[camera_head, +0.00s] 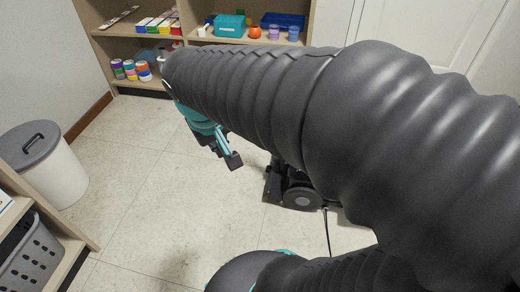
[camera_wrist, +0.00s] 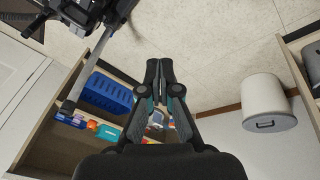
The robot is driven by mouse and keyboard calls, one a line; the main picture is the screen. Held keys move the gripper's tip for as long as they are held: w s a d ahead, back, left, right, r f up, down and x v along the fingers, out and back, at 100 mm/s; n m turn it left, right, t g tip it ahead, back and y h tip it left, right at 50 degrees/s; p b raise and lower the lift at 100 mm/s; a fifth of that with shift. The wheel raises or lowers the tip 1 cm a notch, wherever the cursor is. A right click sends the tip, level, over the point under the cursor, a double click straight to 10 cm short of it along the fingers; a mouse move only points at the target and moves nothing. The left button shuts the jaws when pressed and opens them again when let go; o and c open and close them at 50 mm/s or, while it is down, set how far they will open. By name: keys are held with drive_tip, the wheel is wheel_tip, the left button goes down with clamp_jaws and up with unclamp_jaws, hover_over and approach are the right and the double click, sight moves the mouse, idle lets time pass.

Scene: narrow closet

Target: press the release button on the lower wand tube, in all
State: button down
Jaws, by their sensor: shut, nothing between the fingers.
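My gripper (camera_head: 233,161) is shut and empty, above the floor left of the vacuum cleaner (camera_head: 300,195). It also shows at the centre of the wrist view (camera_wrist: 160,66), fingers together. In the head view my arm hides most of the vacuum; only its dark base and wheel show. In the wrist view the picture is upside down, and the dark vacuum body (camera_wrist: 88,12) is at top left. A grey wand tube (camera_wrist: 88,70) runs from it down-left, apart from my fingers. I cannot make out the release button in either view.
A shelf unit (camera_head: 200,38) with a teal bin (camera_head: 230,25), an orange pot and coloured rolls stands at the back. A lidded white bin (camera_head: 50,175) is at left, near a shelf with a grey basket (camera_head: 32,262). A cord (camera_head: 327,232) lies by the vacuum. The floor at left is clear.

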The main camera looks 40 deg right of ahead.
drive_tip(key=w+d+f+m+g+h+b, duration=0.1)
drive_tip(key=w+d+f+g+h+b, duration=0.2)
drive_tip(key=w+d+f, duration=0.5)
drive_tip(key=w+d+f+g+h, duration=0.3)
drive_tip(key=w+d+f+h, duration=0.25)
drive_tip(key=w+f, duration=0.5)
drive_tip(key=w+d+f+t+h+b, duration=0.1)
drive_tip(key=w+d+f+h, duration=0.1)
drive_tip(key=f, duration=1)
drive_tip(key=w+d+f+n+t+h+b, duration=0.1)
drive_tip(key=w+f+h, duration=0.4)
drive_tip(key=f, duration=0.7)
drive_tip(key=shift+w+d+n, duration=0.3)
drive_tip(key=shift+w+d, duration=0.4)
drive_tip(key=shift+w, duration=0.2)
drive_tip(key=shift+d+h, duration=0.1)
drive_tip(key=shift+h, duration=0.15)
drive_tip(key=s+d, duration=0.3)
drive_tip(key=d, duration=0.9)
drive_tip(key=shift+s+d+r, duration=0.2)
drive_tip(key=shift+s+r, duration=0.1)
drive_tip(key=shift+s, duration=0.05)
